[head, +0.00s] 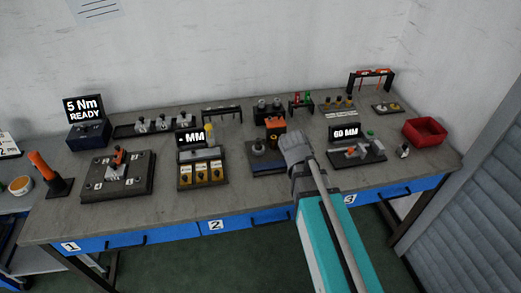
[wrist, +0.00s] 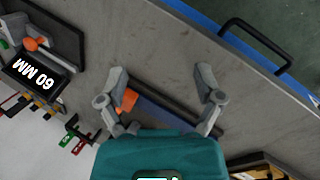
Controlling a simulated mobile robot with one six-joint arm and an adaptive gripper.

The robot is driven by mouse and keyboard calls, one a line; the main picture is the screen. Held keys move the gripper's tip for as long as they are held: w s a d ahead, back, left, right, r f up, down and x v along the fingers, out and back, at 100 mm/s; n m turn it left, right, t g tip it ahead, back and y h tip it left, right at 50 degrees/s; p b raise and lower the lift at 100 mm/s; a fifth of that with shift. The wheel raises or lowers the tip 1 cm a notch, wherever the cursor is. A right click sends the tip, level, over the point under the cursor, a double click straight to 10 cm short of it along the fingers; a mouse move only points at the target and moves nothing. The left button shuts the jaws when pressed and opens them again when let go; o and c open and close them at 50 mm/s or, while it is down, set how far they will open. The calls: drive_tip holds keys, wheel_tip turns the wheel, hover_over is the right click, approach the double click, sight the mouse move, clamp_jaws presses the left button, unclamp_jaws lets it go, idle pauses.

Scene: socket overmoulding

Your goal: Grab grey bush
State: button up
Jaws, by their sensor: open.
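I cannot tell for certain which part is the grey bush. Two small grey round parts (head: 268,104) stand on a dark block at the back middle of the bench in the head view. Several pale grey parts (head: 160,123) stand on a black rack further left. My gripper (head: 292,145) is above the middle right of the bench, and its fingers are hard to make out there. In the wrist view my gripper (wrist: 162,82) has its fingers wide apart with nothing held. A dark fixture (wrist: 170,112) and an orange part (wrist: 127,100) show below and between them.
The 60 MM gauge (head: 345,132) stands right of my gripper, with a red bin (head: 425,131) beyond it. A dark press-like fixture (head: 262,158) is just left. A plate with an orange-topped tool (head: 118,175) is at the left. The bench's front strip (head: 180,212) is mostly clear.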

sight(258, 145)
drive_tip(key=w+a+n+t+h+b, duration=0.1)
drive_tip(key=w+a+n, duration=0.1)
drive_tip(key=a+n, duration=0.1)
drive_tip(key=w+a+n+t+h+b, duration=0.1)
drive_tip(key=w+a+n, duration=0.1)
drive_tip(key=a+n, duration=0.1)
drive_tip(key=w+a+n+t+h+b, duration=0.1)
drive_tip(key=w+a+n, duration=0.2)
drive_tip(key=a+n, duration=0.1)
drive_tip(key=shift+a+t, duration=0.25)
drive_tip(key=shift+t, duration=0.15)
drive_tip(key=w+a+r+n+t+b, duration=0.1)
drive_tip(key=a+n+t+b, duration=0.1)
drive_tip(key=a+n, duration=0.3)
drive_tip(key=w+a+r+n+t+h+b, duration=0.1)
drive_tip(key=a+r+n+t, duration=0.1)
drive_tip(key=a+n, duration=0.3)
drive_tip(key=a+t, duration=0.1)
drive_tip(key=a, duration=0.3)
drive_tip(key=shift+w+a+n+b, duration=0.3)
drive_tip(key=shift+w+b, duration=0.05)
drive_tip(key=shift+f, duration=0.1)
drive_tip(key=b+x, duration=0.3)
drive_tip(key=x, duration=0.4)
drive_tip(key=shift+w, duration=0.15)
drive_tip(key=shift+w+d+f, duration=0.2)
drive_tip(key=shift+w+d, duration=0.25)
drive_tip(key=shift+w, duration=0.05)
